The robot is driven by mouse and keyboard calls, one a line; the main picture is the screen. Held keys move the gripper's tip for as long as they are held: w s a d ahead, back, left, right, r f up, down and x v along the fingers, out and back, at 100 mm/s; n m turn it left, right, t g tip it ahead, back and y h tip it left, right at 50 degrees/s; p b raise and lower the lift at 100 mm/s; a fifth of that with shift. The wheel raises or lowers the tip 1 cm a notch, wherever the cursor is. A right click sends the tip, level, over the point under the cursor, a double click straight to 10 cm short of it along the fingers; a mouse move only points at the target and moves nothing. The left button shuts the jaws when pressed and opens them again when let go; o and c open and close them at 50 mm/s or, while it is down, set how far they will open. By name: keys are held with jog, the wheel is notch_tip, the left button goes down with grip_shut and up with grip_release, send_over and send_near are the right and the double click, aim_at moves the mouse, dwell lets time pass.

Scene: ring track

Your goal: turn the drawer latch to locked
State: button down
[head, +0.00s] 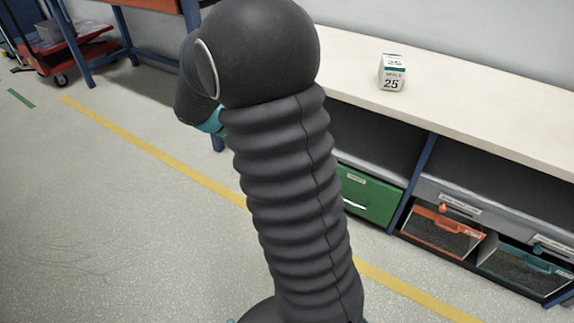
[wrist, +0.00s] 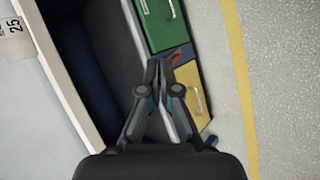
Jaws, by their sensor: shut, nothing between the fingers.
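My gripper (wrist: 159,64) shows in the wrist view with its fingertips together and nothing between them. It is in front of the drawer unit, by the boundary of a green drawer (wrist: 168,20) and a yellow drawer (wrist: 189,98). A small red piece (wrist: 176,60), possibly a latch, shows just right of the fingertips; I cannot tell its position or whether they touch. In the head view the green drawer (head: 366,196) is partly behind my arm, and my gripper is hidden. Orange (head: 444,208) and teal (head: 538,247) knobs sit above two bins at the right.
A pale worktop (head: 470,105) runs above the drawers and bears a small white box marked 25 (head: 391,73). An orange-fronted bin (head: 440,234) and a teal-fronted bin (head: 520,268) stand below it. A red cart (head: 70,50) is far left. The floor at left is clear.

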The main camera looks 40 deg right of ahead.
jog(key=w+d+f+n+h+p, duration=0.1)
jog(key=w+d+f+h, duration=0.3)
jog(key=f, duration=0.3)
jog(key=w+d+f+n+h+p, duration=0.1)
jog(key=w+d+f+h, duration=0.15)
jog(key=w+f, duration=0.5)
notch_tip(320, 180, down, 21)
jog(key=w+d+n+t+h, duration=0.2)
jog(key=n+t+h, duration=0.2)
jog(key=t, duration=0.1)
jog(key=s+d+r+p, duration=0.1)
jog(key=s+d, duration=0.1)
jog(key=d, duration=0.9)
jog(key=shift+d+r+p, duration=0.25)
jog(key=shift+r+p, duration=0.05)
jog(key=shift+y, duration=0.25)
